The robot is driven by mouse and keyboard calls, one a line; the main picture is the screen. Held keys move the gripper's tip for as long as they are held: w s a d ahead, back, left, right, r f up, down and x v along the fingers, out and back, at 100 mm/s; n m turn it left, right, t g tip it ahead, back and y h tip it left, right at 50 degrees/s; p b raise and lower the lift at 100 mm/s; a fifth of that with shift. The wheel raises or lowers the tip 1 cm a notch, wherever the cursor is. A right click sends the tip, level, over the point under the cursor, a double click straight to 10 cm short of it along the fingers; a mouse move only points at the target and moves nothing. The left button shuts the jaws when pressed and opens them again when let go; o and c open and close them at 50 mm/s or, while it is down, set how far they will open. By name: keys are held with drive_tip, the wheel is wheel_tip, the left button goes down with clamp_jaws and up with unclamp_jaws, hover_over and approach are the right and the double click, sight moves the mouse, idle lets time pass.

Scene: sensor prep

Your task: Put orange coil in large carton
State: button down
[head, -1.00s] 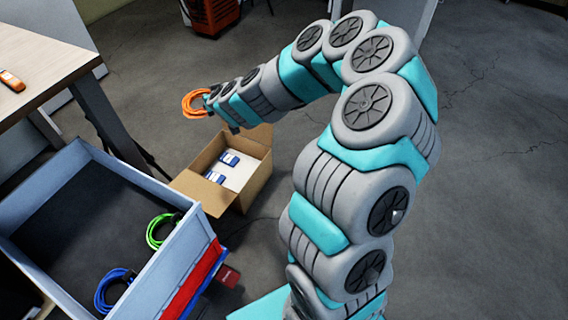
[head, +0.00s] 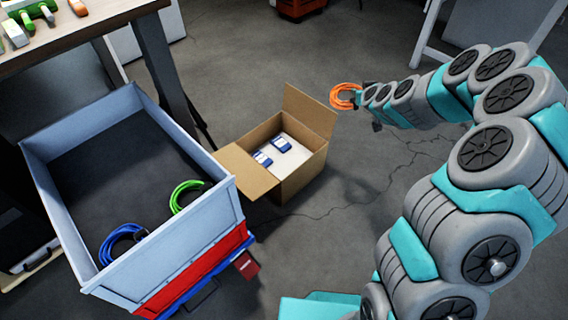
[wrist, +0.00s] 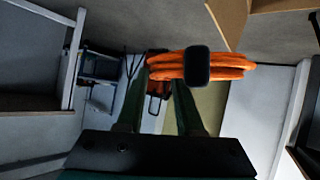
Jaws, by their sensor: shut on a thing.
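The orange coil (head: 345,96) is held at the end of my arm. My gripper (head: 360,97) is shut on it, to the right of and above the large carton in the head view. In the wrist view the orange coil (wrist: 228,66) spans across the gripper's (wrist: 165,95) fingers, with a dark band around it. The large carton (head: 298,178) stands open on the floor with its flaps spread. Two blue-and-white items lie on a white surface inside it. The coil is outside the carton, beyond its raised back flap.
A white-blue bin (head: 75,222) at left holds a green coil (head: 178,197) and a blue coil (head: 108,243). A table (head: 85,25) with small items stands behind it. An orange-red object (head: 300,8) is at the back. The floor right of the carton is clear.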

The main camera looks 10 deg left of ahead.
drive_tip(key=s+a+f+n+g+y+b, duration=0.1)
drive_tip(key=a+f+n+g+y+b, duration=0.15)
drive_tip(key=a+f+n+y, duration=1.1)
drive_tip(key=a+f+m+g+h, duration=0.1)
drive_tip(key=a+f+h, duration=0.4)
drive_tip(key=f, duration=0.9)
drive_tip(key=shift+s+f+m+h, duration=0.3)
drive_tip(key=shift+f+m+h, duration=0.05)
drive_tip(key=shift+m+h, duration=0.5)
drive_tip(key=shift+f+b, duration=0.35)
drive_tip(key=shift+f, duration=0.15)
